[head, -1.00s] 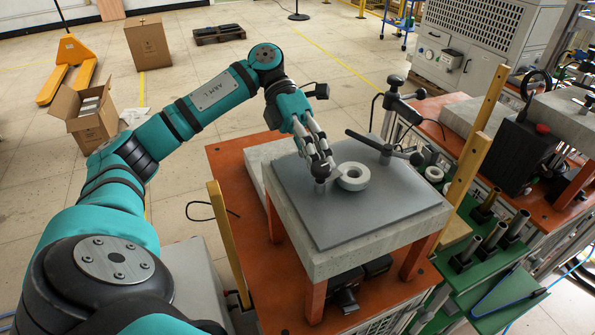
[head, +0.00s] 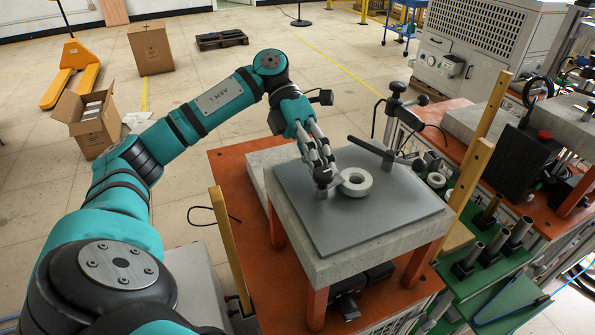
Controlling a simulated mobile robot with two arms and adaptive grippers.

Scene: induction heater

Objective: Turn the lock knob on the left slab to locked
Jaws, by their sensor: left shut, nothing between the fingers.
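The left slab (head: 375,256) is a pale concrete block on orange legs, with a grey plate (head: 350,217) on top. The lock knob (head: 322,193) is a small dark knob on a short metal post, standing on the plate. My left gripper (head: 323,172) is shut, with its fingertips down at the top of the knob; the fingers partly hide it, and I cannot tell the knob's turned position. A pale ring (head: 355,182) lies on the plate just right of the knob. My right gripper is not in view.
A black lever arm on a stand (head: 372,147) reaches over the slab's back edge. Yellow wooden posts (head: 463,197) rise at the slab's right and left. A green fixture with metal cylinders (head: 480,255) is at the right. The plate's front is clear.

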